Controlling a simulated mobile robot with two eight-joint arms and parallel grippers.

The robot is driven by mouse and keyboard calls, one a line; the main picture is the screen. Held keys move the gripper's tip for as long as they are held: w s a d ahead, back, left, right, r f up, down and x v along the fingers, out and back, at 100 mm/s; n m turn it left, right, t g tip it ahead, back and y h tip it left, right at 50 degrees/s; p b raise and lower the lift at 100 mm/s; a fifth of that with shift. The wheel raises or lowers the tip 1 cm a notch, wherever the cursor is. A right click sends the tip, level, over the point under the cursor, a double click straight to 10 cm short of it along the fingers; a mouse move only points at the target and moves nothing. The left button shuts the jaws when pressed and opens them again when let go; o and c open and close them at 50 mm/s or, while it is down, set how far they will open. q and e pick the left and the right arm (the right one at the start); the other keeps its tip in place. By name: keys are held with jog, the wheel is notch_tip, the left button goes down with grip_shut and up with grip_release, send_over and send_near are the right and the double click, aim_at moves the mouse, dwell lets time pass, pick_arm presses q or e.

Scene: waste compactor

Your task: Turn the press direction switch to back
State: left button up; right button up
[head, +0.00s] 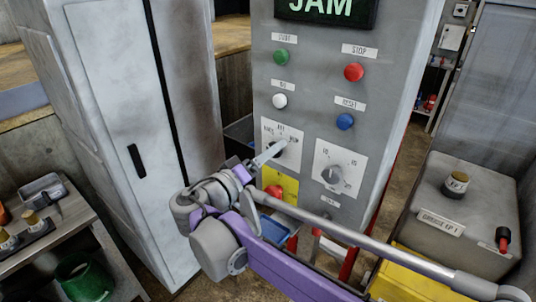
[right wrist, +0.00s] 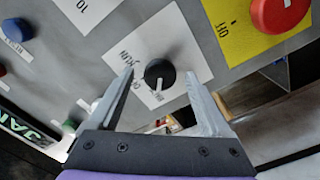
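A black rotary switch (right wrist: 160,74) with a white pointer line sits on a white label plate in the right wrist view. In that picture the line points down, toward the gripper's base. The plate's lettering is too small to read surely, so I cannot confirm that this is the press direction switch. In the head view the same switch (head: 279,149) is partly hidden by my right gripper (head: 266,155). In the right wrist view my right gripper (right wrist: 160,73) is open, its fingers on either side of the knob with gaps showing. My left gripper is not in view.
The grey panel (head: 300,75) carries green (head: 281,56), red (head: 354,72), white (head: 280,101) and blue (head: 345,121) buttons. A second dial (head: 331,175) is right of the switch. A red knob (head: 274,191) on a yellow plate sits below. A grey box (head: 465,190) stands right.

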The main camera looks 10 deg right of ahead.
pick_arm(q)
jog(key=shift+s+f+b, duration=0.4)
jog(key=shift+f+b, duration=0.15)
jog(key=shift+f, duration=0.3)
pick_arm(e)
jog(key=v, duration=1)
jog(key=shift+s+a, duration=0.25)
jog(key=shift+a, duration=0.05)
